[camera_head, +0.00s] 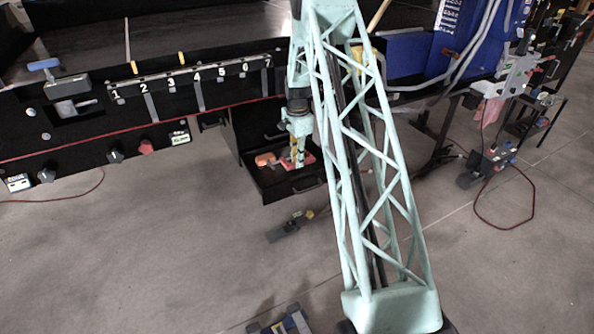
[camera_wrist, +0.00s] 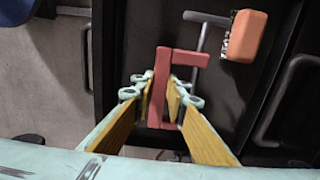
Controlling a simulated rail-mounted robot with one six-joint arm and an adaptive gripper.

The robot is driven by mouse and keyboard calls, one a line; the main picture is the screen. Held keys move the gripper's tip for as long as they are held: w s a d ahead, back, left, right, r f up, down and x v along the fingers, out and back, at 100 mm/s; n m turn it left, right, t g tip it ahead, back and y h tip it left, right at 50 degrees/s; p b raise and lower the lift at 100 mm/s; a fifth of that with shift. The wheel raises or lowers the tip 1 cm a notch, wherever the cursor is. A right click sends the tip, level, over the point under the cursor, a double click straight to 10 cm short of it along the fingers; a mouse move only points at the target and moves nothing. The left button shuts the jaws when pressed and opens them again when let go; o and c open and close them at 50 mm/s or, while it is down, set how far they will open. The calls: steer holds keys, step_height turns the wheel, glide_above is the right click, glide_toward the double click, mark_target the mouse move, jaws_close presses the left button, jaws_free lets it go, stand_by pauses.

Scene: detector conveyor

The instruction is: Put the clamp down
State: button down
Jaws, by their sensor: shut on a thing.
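The red clamp (camera_wrist: 157,95) is in my gripper (camera_wrist: 165,98), between the two yellow-lined fingers in the wrist view. Its upper arm reaches right, towards a grey rod with a crossbar. In the head view my gripper (camera_head: 298,155) points down over an open black drawer (camera_head: 284,192), and the red of the clamp (camera_head: 309,158) shows beside the fingertips. The fingers are shut on the clamp. I cannot tell whether the clamp touches the drawer floor.
An orange block (camera_wrist: 247,36) lies right of the clamp in the drawer; it also shows in the head view (camera_head: 265,159). The drawer has raised walls and a front handle (camera_head: 306,186). A black panel with numbered slots (camera_head: 190,78) stands at left. A grey-black object (camera_head: 290,228) lies on the floor.

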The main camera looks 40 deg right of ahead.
steer(key=shift+f, duration=0.5)
steer(key=shift+f+b, duration=0.4)
steer(key=shift+f, duration=1.45)
steer(key=c, duration=2.6)
jaws_free()
steer(key=shift+f, duration=0.1)
steer(key=shift+o, duration=0.2)
steer(key=shift+r+p, duration=1.15)
steer(key=shift+r, duration=4.9)
